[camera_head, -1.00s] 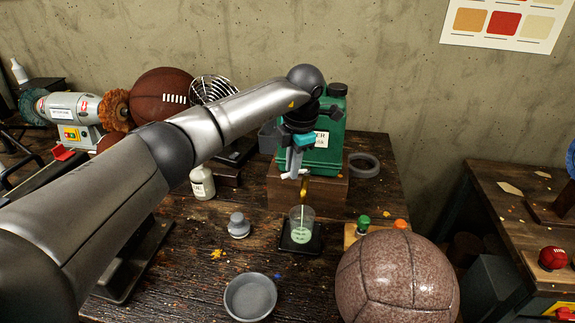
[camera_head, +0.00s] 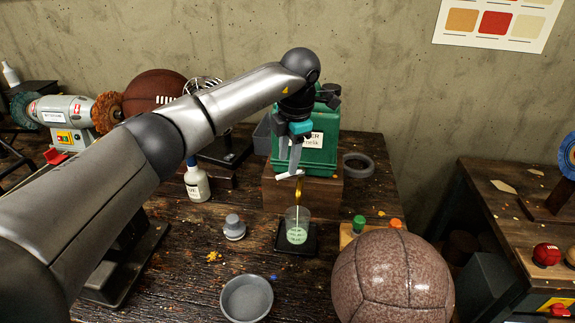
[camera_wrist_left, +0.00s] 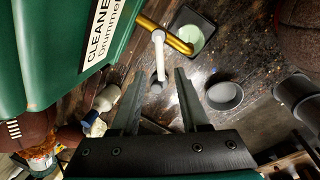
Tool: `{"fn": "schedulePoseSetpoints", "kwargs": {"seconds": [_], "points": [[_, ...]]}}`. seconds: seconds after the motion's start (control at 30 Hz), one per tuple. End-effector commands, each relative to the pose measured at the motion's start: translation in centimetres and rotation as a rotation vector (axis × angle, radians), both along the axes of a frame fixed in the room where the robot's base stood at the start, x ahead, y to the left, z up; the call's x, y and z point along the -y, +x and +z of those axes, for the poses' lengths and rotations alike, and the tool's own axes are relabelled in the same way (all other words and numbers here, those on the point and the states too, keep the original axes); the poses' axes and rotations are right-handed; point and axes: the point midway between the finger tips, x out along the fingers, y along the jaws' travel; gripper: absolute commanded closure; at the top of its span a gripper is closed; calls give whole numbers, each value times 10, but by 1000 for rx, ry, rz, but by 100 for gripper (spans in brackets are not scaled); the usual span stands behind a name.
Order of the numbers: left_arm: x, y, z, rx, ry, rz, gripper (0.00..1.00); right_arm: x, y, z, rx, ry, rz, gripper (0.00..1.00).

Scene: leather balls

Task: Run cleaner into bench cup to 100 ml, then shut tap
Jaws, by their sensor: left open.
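The green cleaner canister (camera_head: 322,152) stands on a wooden block at the back of the bench. Its brass spout (camera_head: 298,190) points down over the clear bench cup (camera_head: 297,228), which holds pale green liquid on a dark square pad. A thin pale line runs between spout and cup. The cup's graduations are too small to read. The tap's white lever (camera_wrist_left: 158,50) shows in the left wrist view beside the brass spout. My right gripper is not in view.
A large brown leather ball (camera_head: 392,280) stands at front right, near green and orange capped items. A grey ring (camera_head: 358,165) lies right of the canister.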

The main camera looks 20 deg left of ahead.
Motion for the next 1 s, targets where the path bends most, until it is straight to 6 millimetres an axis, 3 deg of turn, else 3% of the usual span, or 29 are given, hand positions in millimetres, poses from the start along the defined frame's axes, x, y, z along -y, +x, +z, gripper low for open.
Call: {"fn": "schedulePoseSetpoints", "kwargs": {"seconds": [0.3,0.5,0.7,1.0], "points": [[12,-9,77,5,1,-2,55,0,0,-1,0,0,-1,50],[17,-13,108,4,0,-1,55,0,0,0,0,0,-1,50],[19,-15,119,1,-1,0,55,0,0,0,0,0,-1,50],[19,-15,119,1,-1,0,55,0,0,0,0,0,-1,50]]}}
